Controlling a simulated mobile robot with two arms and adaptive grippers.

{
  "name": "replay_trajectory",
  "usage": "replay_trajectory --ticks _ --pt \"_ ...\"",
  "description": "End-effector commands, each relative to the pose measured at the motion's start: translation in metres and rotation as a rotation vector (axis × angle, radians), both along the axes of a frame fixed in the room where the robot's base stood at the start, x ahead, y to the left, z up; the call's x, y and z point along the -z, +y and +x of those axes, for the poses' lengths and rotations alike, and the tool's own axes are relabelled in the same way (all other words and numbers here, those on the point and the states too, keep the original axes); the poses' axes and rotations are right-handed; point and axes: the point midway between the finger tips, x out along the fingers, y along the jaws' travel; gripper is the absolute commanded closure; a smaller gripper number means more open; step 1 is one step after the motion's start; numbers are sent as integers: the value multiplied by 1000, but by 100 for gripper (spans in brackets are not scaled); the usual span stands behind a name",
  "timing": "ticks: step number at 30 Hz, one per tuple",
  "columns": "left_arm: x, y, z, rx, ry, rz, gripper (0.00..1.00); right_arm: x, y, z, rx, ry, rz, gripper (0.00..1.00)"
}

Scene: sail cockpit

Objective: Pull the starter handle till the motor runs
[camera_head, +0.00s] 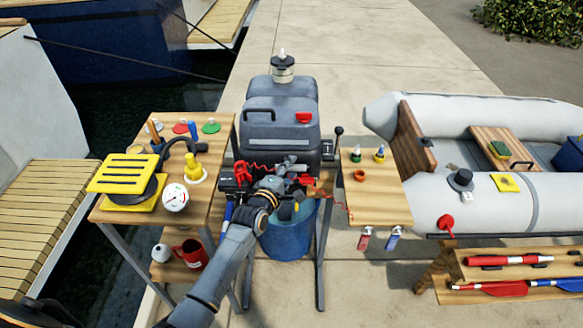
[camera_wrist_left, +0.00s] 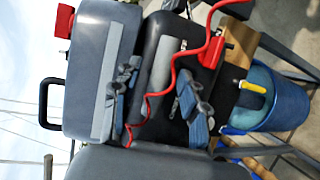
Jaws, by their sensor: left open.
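The grey outboard motor (camera_head: 281,128) stands upright on a stand in the middle of the head view. A black loop handle (camera_head: 258,113) sits at the left of its cowling front, and a red grip (camera_head: 303,118) at the right. I cannot tell which is the starter handle. The loop handle (camera_wrist_left: 46,104) and red grip (camera_wrist_left: 64,21) also show in the left wrist view, turned sideways. My left gripper (camera_head: 291,171) is in front of the motor, below both, open and empty. Its fingers (camera_wrist_left: 160,95) stand apart before the lower motor. My right gripper is not in view.
A red coiled cord (camera_wrist_left: 172,72) hangs close to my fingers. A blue bucket (camera_head: 289,236) stands below. A wooden table (camera_head: 215,140) with a yellow pump (camera_head: 124,174) is at left, a small side table (camera_head: 378,203) at right. An inflatable boat (camera_head: 430,205) lies beyond.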

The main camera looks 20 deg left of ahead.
Motion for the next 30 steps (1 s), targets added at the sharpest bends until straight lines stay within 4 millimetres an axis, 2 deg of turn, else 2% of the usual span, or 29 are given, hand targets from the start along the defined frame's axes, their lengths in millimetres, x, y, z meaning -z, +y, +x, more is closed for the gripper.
replay_trajectory --ticks 6,15,21,22,30 --pt "2 -2 14 0 0 1 57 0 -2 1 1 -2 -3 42" --pt "3 -2 15 0 1 1 57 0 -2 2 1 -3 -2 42" --pt "3 -2 15 0 1 1 97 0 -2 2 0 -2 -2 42" --pt "3 -2 15 0 1 1 100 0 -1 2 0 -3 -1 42" --pt "4 -2 15 0 3 0 100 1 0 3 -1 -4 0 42"
